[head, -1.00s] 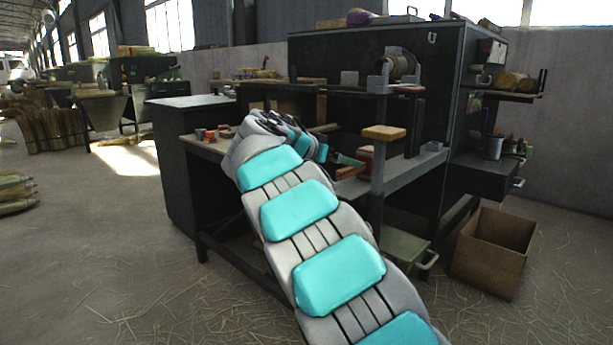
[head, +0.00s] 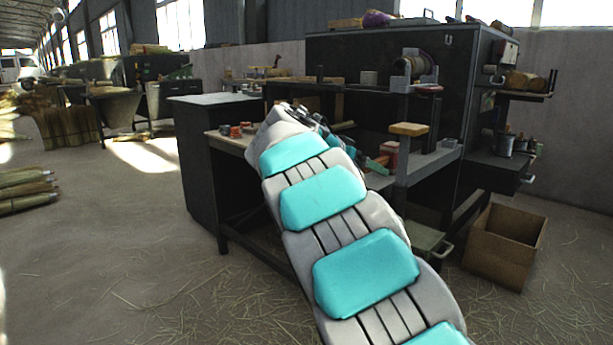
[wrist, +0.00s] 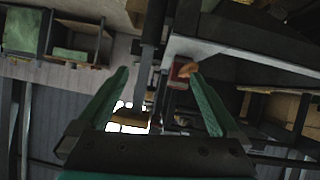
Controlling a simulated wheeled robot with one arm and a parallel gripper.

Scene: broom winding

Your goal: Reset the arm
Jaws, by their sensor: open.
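My arm (head: 340,225), grey with teal pads, reaches forward from the bottom of the head view to the dark workbench (head: 222,150). Its far end bends right over the bench, where my gripper is mostly hidden behind the arm; a green finger shows near a red box (head: 389,155). In the wrist view my gripper (wrist: 158,76) is open, with its two green fingers wide apart and nothing held between them. A dark post (wrist: 150,45) and the red box (wrist: 181,72) show beyond the fingertips; their exact distance cannot be told.
A wooden seat-like pad (head: 408,129) on a post and a spool (head: 410,66) stand right of the arm. Small red pots (head: 236,130) sit on the bench's left. A cardboard box (head: 504,245) is on the floor at right.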

